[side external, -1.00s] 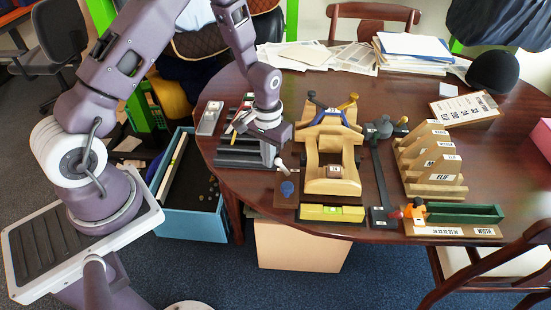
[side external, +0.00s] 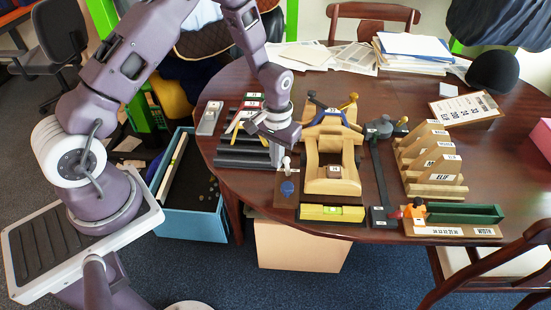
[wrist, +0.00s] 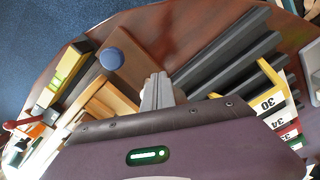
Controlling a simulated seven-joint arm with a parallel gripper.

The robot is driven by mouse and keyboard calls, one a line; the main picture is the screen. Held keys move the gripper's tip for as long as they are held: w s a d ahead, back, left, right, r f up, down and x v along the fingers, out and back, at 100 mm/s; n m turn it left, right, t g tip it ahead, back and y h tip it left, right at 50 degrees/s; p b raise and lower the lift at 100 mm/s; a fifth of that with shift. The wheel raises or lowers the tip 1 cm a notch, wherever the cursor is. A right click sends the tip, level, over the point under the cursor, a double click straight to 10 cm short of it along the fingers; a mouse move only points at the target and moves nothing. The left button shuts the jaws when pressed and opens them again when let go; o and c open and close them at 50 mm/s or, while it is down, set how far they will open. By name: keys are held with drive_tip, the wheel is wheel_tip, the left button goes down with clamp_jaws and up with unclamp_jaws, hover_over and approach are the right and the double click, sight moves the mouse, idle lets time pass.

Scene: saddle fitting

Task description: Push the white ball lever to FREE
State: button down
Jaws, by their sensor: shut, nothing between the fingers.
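The white ball lever (side external: 287,161) stands near upright on the brown base at the left side of the wooden saddle fixture (side external: 332,185), behind a blue disc (side external: 287,188). My gripper (side external: 276,162) is shut and empty, pointing down just left of the lever's ball. It is touching or very close to the ball; I cannot tell which. In the wrist view my shut fingers (wrist: 157,92) show beside the brown base, with the blue disc (wrist: 112,60) beyond. The lever is not clear there. No FREE marking is readable.
Dark grey rails (side external: 240,155) lie left of my gripper. A yellow level (side external: 332,213) lies at the fixture's front. A dark clamp-like tool (side external: 378,165) and wooden upright dividers (side external: 430,165) stand to the right. The table edge is close in front.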

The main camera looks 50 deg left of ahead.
drive_tip(key=shift+w+d, duration=0.6)
drive_tip(key=shift+w, duration=0.05)
drive_tip(key=shift+s, duration=0.1)
drive_tip(key=shift+s+a, duration=0.35)
drive_tip(key=shift+a, duration=0.1)
wheel_tip(320, 180, up, 7)
idle(0.4)
